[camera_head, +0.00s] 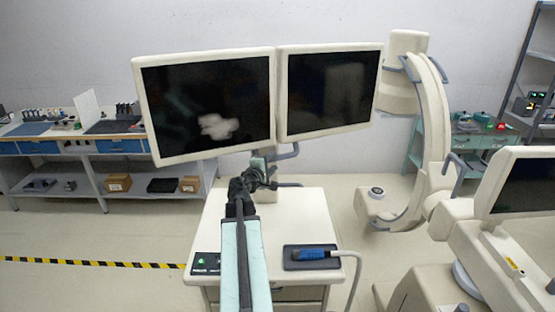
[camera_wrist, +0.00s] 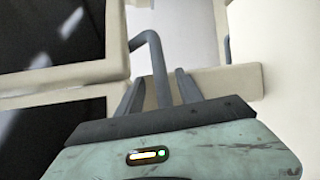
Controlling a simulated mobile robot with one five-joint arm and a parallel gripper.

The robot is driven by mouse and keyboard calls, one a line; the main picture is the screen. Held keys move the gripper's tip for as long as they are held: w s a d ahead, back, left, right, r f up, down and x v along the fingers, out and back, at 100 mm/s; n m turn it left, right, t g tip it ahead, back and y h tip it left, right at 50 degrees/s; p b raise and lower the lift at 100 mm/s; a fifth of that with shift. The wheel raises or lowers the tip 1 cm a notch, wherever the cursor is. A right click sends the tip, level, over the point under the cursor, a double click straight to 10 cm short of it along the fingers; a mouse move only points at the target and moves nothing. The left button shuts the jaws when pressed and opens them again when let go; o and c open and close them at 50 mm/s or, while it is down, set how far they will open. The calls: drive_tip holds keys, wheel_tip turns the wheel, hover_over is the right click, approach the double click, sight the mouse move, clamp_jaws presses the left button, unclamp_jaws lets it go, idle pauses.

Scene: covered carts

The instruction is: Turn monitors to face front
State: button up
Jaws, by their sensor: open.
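Two dark-screened monitors with cream frames, a left monitor (camera_head: 205,105) and a right monitor (camera_head: 330,92), stand side by side above a cream cart (camera_head: 310,215). The left one is tilted in the picture, and the two screens are angled differently. A grey bent handle (camera_head: 289,153) shows below the monitors near their seam. My gripper (camera_head: 264,168) is up at the monitors' lower edge by this handle. In the wrist view my gripper (camera_wrist: 160,88) is open, and the handle (camera_wrist: 153,60) shows between its two fingers. I cannot tell whether they touch.
A blue-handled probe (camera_head: 312,254) lies in a dark tray on the cart's top. A cream C-shaped arm (camera_head: 435,130) stands close at the right. Another cart with a screen (camera_head: 527,185) is at the far right. A workbench (camera_head: 80,145) is behind left; floor at left is clear.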

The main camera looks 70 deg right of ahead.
sight(276, 160)
drive_tip(key=d, duration=0.5)
drive_tip(key=shift+s+f, duration=0.2)
drive_tip(key=shift+f, duration=0.2)
drive_tip(key=shift+a, duration=0.1)
clamp_jaws()
idle(0.8)
